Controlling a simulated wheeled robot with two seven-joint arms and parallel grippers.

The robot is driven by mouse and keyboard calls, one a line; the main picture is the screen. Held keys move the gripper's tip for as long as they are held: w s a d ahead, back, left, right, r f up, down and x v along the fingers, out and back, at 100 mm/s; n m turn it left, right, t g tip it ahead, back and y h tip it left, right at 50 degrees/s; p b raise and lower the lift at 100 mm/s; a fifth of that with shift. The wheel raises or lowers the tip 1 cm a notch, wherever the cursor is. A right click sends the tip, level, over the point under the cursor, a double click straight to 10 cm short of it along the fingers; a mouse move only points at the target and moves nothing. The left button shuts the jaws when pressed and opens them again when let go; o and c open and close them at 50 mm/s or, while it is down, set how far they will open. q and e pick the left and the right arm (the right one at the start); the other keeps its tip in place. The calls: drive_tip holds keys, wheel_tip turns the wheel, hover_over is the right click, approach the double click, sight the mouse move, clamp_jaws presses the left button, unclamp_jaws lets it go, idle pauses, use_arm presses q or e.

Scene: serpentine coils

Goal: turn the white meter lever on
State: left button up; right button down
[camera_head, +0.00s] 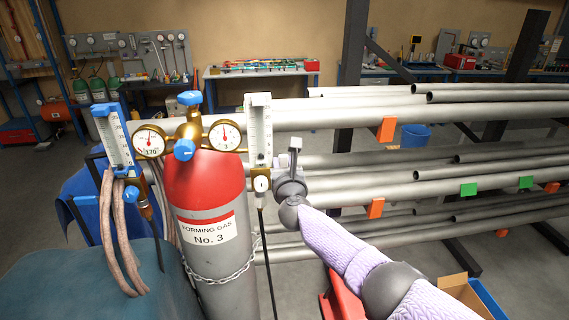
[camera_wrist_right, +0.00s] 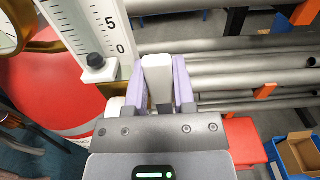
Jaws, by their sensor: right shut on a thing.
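The white meter (camera_head: 258,130) is an upright scaled tube on the right of the red-topped gas cylinder (camera_head: 208,200), with a brass fitting at its foot. In the right wrist view the meter's scale (camera_wrist_right: 88,30) shows at the upper left, with a dark knob by its 0 mark. My right gripper (camera_head: 294,160) is just right of the meter's foot. In the wrist view my right gripper (camera_wrist_right: 158,85) has its lavender fingers shut on a pale upright bar, the white meter lever (camera_wrist_right: 158,78). The lever's lower end is hidden by the gripper body. My left gripper is not in view.
Two dial gauges and blue knobs sit above the cylinder, with a blue meter (camera_head: 114,135) and hoses on the left. A chain (camera_head: 220,275) circles the cylinder. Racked pipes (camera_head: 400,165) run close behind my right gripper. A cardboard box (camera_wrist_right: 300,152) lies lower right.

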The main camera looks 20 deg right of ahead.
drive_tip(key=c, duration=0.7)
unclamp_jaws()
drive_tip(key=shift+c, duration=0.2)
drive_tip(key=o, duration=0.3)
drive_tip(key=shift+s+d, duration=0.1)
drive_tip(key=shift+d, duration=0.05)
